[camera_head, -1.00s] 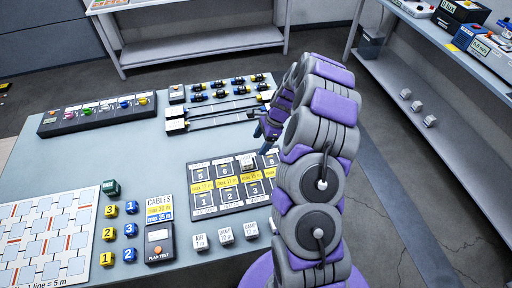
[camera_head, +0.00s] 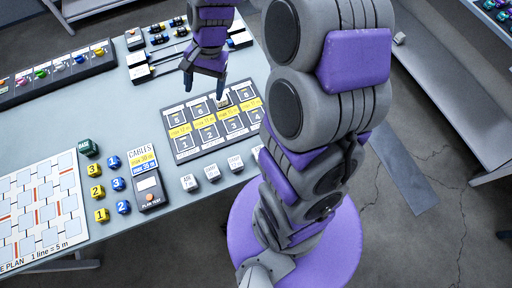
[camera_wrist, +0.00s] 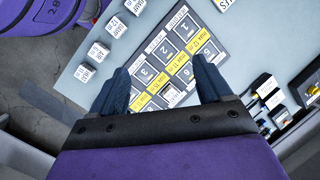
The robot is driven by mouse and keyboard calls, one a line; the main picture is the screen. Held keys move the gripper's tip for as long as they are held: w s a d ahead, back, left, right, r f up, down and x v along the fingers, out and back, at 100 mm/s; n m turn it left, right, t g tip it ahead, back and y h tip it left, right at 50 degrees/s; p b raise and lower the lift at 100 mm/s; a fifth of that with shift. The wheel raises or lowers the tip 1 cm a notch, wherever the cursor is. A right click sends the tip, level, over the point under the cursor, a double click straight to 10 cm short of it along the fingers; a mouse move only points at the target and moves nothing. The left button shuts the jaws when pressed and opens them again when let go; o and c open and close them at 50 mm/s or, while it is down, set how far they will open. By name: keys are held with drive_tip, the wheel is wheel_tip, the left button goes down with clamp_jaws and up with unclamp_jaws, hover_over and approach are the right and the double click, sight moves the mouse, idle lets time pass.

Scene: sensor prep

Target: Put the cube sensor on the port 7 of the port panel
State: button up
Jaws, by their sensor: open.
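The port panel (camera_head: 176,145) is a dark board with two rows of numbered ports and a yellow label strip between them. A small pale cube sensor (camera_head: 222,103) sits on the back row, third from the left, where port 7 appears to be. It also shows in the wrist view (camera_wrist: 171,95), between my fingers. My gripper (camera_head: 204,86) is open and empty, above the back edge of the panel and apart from the cube. In the wrist view my two fingers (camera_wrist: 161,74) are spread on both sides of the panel.
Several white labelled cubes (camera_head: 211,172) stand in a row along the table's front edge. Blue and yellow numbered blocks (camera_head: 118,184), a plan tester (camera_head: 149,192) and a plan board (camera_head: 42,215) lie to the left. Rails and connectors (camera_head: 160,55) stand behind the panel.

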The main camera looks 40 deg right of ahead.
drive_tip(key=s+r+n+h, duration=0.1)
drive_tip(key=s+n, duration=0.3)
drive_tip(key=s, duration=0.8)
drive_tip(key=s+a+r+n+g+h, duration=0.1)
drive_tip(key=s+r+n, duration=0.3)
drive_tip(key=s, duration=0.9)
drive_tip(key=shift+r+n+h, duration=0.3)
drive_tip(key=shift+n+h, duration=0.4)
drive_tip(key=shift+a, duration=0.1)
